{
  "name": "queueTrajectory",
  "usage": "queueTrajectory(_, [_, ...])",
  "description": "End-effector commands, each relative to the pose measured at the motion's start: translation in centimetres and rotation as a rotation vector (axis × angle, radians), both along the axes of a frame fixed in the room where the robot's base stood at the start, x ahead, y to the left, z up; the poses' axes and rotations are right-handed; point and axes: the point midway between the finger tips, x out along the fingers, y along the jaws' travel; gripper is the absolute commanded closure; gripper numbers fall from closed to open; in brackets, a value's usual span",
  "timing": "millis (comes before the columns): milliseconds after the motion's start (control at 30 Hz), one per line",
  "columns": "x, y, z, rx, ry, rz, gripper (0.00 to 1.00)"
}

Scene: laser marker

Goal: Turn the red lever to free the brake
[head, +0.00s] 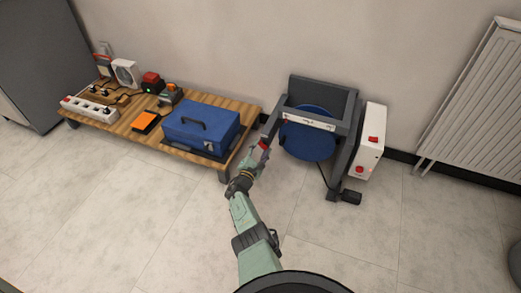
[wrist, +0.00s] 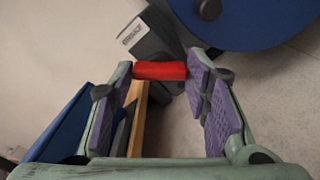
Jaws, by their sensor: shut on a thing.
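The red lever (wrist: 160,71) lies crosswise between my fingertips in the wrist view, in front of a dark grey part with a small white label. My gripper (wrist: 159,76) is shut on it, with the purple pads at its two ends. In the head view the red lever (head: 264,143) shows as a small red spot at the left side of a grey frame (head: 347,110) with a blue disc (head: 307,138). My gripper (head: 258,155) reaches up to it from below and partly hides it. The brake itself cannot be made out.
A low wooden table (head: 133,123) at the left holds a blue toolbox (head: 201,129), a power strip (head: 88,107) and several small devices. A white box with red buttons (head: 369,143) stands right of the frame. A radiator (head: 482,105) is at the right.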

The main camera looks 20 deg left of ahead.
Motion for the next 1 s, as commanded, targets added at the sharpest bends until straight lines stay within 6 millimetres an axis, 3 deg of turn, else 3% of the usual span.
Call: queueTrajectory(1000, [0.07,0.05,0.03,-0.693,0.024,0.001,0.85])
